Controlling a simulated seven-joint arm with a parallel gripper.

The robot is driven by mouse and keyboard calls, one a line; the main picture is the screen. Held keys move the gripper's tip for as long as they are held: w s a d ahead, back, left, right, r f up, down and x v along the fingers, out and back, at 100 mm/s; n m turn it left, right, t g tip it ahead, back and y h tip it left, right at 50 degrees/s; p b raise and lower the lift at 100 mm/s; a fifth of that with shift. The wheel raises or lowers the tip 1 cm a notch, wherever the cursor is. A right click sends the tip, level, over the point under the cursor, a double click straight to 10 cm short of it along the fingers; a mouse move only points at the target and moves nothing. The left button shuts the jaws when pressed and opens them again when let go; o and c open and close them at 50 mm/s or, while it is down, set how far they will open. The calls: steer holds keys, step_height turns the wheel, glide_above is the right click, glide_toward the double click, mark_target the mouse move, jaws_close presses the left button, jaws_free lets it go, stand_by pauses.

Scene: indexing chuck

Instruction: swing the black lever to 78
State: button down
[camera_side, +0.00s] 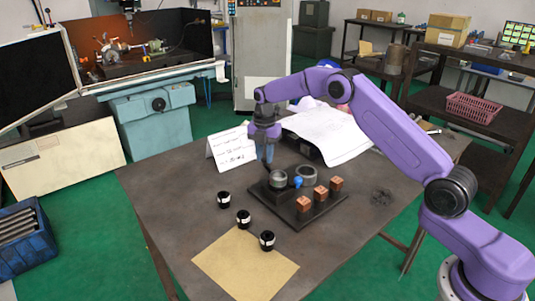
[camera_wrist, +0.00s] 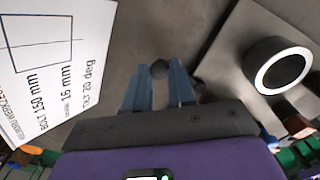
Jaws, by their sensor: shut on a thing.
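The base plate (camera_side: 318,217) lies on the table and carries a grey round chuck (camera_side: 278,180) and a grey ring (camera_side: 306,172). A small blue part (camera_side: 297,181) sits between them. My gripper (camera_side: 268,163) points down at the chuck's back left side. In the wrist view its two blue fingers (camera_wrist: 160,76) are shut on the round dark knob of the black lever (camera_wrist: 159,69). The rest of the lever is mostly hidden by the fingers. No scale or number for the lever can be read.
Several copper-coloured blocks (camera_side: 320,193) stand on the plate's right side. Several black cylinders with white bands (camera_side: 243,217) stand at the left, near a tan sheet (camera_side: 243,268).

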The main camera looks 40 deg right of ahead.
mark_target(264, 159)
steer(key=shift+a, duration=0.2)
stand_by(0.4)
steer(key=c, duration=0.9)
jaws_free()
steer(key=shift+c, duration=0.2)
steer(key=shift+r, duration=0.1)
step_height(264, 159, up, 17)
steer(key=shift+r, duration=0.15)
